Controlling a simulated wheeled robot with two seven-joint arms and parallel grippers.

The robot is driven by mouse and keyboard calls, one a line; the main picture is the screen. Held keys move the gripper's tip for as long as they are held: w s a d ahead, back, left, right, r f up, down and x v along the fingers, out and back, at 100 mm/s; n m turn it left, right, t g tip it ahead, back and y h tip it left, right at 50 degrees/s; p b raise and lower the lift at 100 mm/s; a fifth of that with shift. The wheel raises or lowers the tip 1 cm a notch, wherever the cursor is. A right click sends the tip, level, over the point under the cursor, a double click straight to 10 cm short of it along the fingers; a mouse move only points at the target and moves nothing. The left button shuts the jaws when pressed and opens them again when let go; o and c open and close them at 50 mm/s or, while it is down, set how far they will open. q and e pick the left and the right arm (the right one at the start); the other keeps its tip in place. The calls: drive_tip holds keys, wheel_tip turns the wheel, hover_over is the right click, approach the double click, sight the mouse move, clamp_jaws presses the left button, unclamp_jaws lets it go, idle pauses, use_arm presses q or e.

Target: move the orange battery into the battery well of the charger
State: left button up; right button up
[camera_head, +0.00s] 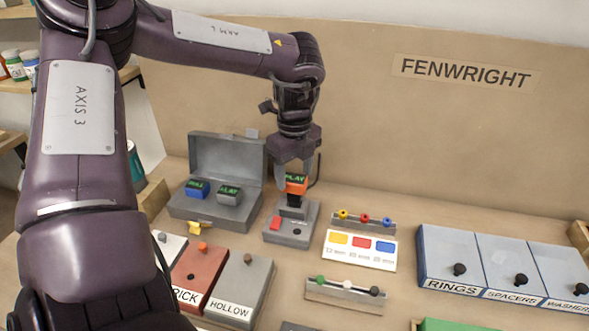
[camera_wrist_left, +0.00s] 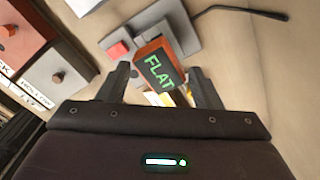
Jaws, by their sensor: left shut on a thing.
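The orange battery (camera_head: 297,187) has a dark face with green lettering, which reads FLAT in the left wrist view (camera_wrist_left: 160,68). My left gripper (camera_head: 295,174) points down and is shut on it. The battery is upright, directly over the raised dark block of the charger (camera_head: 290,232). The charger is a grey unit with a red square button; it also shows in the left wrist view (camera_wrist_left: 181,18). The well's opening is hidden by the battery, and I cannot tell whether the battery's lower end touches or enters it. My right gripper is not in view.
An open grey case (camera_head: 185,210) left of the charger holds a blue battery (camera_head: 197,189) and a grey battery (camera_head: 229,194). A yellow piece (camera_head: 200,227) lies before it. A colour-label card (camera_head: 360,250) and peg racks stand right. Lidded boxes (camera_head: 455,262) stand far right.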

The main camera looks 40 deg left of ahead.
use_arm(q)
drive_tip(key=shift+c, duration=0.2)
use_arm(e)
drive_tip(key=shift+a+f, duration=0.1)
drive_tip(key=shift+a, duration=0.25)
use_arm(q)
drive_tip(key=c, duration=0.6)
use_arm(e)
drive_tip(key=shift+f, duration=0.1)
use_arm(q)
drive_tip(key=shift+a+f+n+b, duration=0.1)
drive_tip(key=shift+n+b, duration=0.7)
drive_tip(key=shift+n, duration=0.6)
drive_tip(key=shift+a+n+b, duration=0.15)
drive_tip(key=shift+n+b, duration=0.6)
drive_tip(key=shift+n, duration=1.45)
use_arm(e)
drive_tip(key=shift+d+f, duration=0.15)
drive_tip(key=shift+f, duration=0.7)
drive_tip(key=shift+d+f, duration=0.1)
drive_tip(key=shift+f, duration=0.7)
use_arm(q)
drive_tip(key=shift+s+a, duration=0.1)
drive_tip(key=shift+s, duration=0.1)
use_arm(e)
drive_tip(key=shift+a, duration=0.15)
